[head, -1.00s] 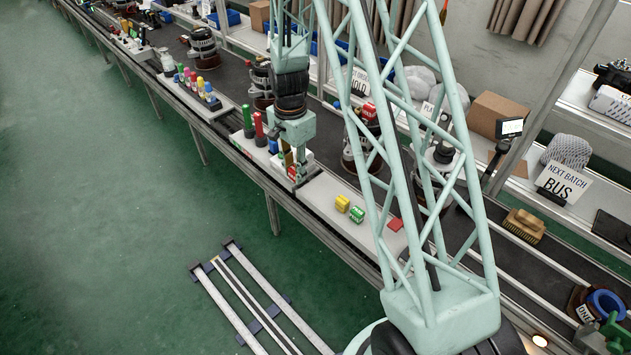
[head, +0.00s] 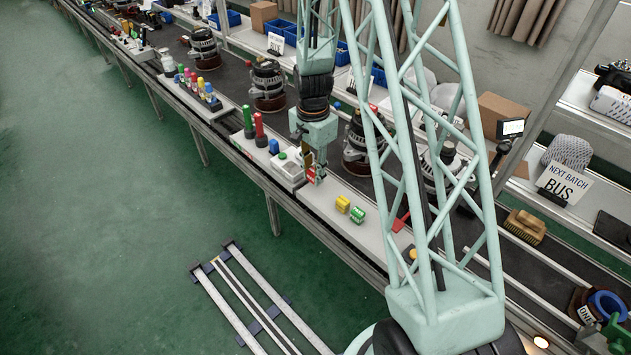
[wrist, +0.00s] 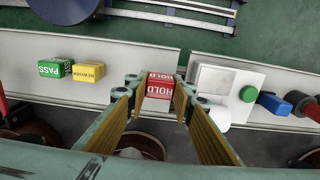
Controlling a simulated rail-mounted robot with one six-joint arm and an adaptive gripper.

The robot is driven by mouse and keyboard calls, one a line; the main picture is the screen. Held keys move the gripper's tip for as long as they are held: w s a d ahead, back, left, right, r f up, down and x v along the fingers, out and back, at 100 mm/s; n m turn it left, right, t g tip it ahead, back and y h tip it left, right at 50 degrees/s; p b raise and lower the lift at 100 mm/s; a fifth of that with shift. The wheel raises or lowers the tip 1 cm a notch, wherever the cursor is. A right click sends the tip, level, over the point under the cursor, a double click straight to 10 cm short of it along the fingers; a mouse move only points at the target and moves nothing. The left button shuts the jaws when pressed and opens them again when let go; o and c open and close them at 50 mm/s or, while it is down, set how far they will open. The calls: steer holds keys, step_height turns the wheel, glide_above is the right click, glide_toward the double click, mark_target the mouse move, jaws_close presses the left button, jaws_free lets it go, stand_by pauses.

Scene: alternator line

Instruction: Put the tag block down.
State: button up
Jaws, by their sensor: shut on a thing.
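My gripper (head: 311,170) points down over the pale ledge along the front of the line. It is shut on a red tag block marked HOLD (wrist: 160,87), which shows between the fingertips in the wrist view. The block also shows as a small red patch in the head view (head: 311,175). I cannot tell whether its underside touches the ledge (wrist: 120,50). A yellow REWORK block (head: 342,204) and a green PASS block (head: 357,215) stand on the ledge to one side, apart from my gripper.
A white box with a green button (wrist: 247,94) stands close beside my gripper on the other side. A blue part (wrist: 273,103) lies past it. Alternators (head: 268,86) stand on the dark belt behind. The ledge between the held block and the yellow block is bare.

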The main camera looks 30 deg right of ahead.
steer(key=shift+s+d, duration=0.2)
steer(key=shift+d, duration=0.1)
steer(key=shift+s+f, duration=0.1)
steer(key=shift+f, duration=1.7)
steer(key=shift+f+b, duration=0.15)
steer(key=shift+b, duration=0.2)
steer(key=o, duration=0.8)
steer(key=shift+r+p, duration=0.75)
steer(key=shift+r, duration=5.45)
